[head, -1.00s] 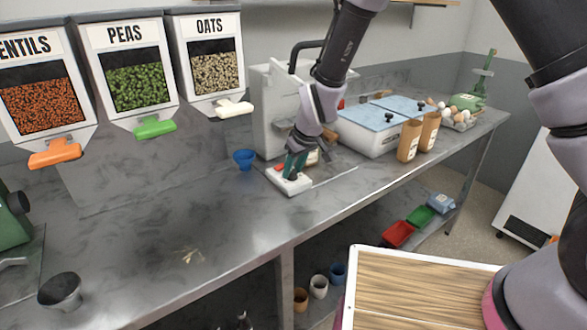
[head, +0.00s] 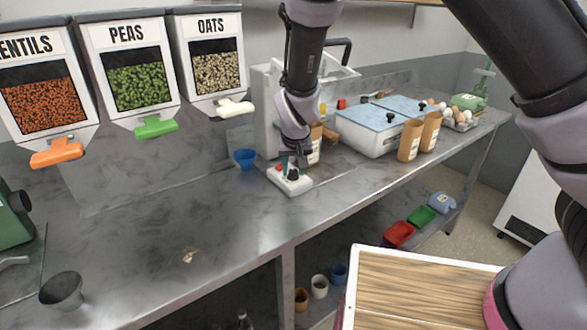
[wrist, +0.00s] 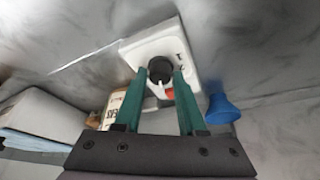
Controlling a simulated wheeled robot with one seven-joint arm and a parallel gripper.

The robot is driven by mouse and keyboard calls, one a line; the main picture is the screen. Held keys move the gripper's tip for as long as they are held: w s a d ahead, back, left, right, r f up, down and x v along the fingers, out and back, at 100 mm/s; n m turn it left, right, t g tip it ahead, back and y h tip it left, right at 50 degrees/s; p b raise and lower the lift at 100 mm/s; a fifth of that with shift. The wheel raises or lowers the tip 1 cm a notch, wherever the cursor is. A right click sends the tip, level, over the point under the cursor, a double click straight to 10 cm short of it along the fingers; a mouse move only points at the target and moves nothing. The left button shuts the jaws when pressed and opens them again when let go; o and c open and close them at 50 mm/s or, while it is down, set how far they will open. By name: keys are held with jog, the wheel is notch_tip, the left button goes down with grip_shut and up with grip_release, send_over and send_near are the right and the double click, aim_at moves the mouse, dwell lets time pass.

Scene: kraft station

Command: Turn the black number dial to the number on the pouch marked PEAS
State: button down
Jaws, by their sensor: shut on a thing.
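The black number dial (wrist: 160,68) sits on a small white base (wrist: 150,46) with marks too small to read; the dial also shows in the head view (head: 293,175). My gripper (wrist: 161,76) has its green fingers on either side of the dial and is shut on it. A brown pouch (wrist: 116,104) with a white label stands close by; its lettering is partly hidden by a finger and I cannot read a number on it. In the head view this pouch (head: 316,145) stands just behind my gripper.
A blue funnel-shaped cup (head: 245,158) stands left of the base. Two more brown pouches (head: 409,140) (head: 430,131) stand before a blue-lidded white bin (head: 368,134). Dispensers marked PEAS (head: 137,80) and OATS (head: 213,70) hang left. The front counter (head: 230,220) is mostly clear.

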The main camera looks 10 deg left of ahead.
dwell(0.3)
jog(key=c, duration=0.5)
grip_release()
jog(key=v, duration=1)
jog(key=shift+r, duration=0.35)
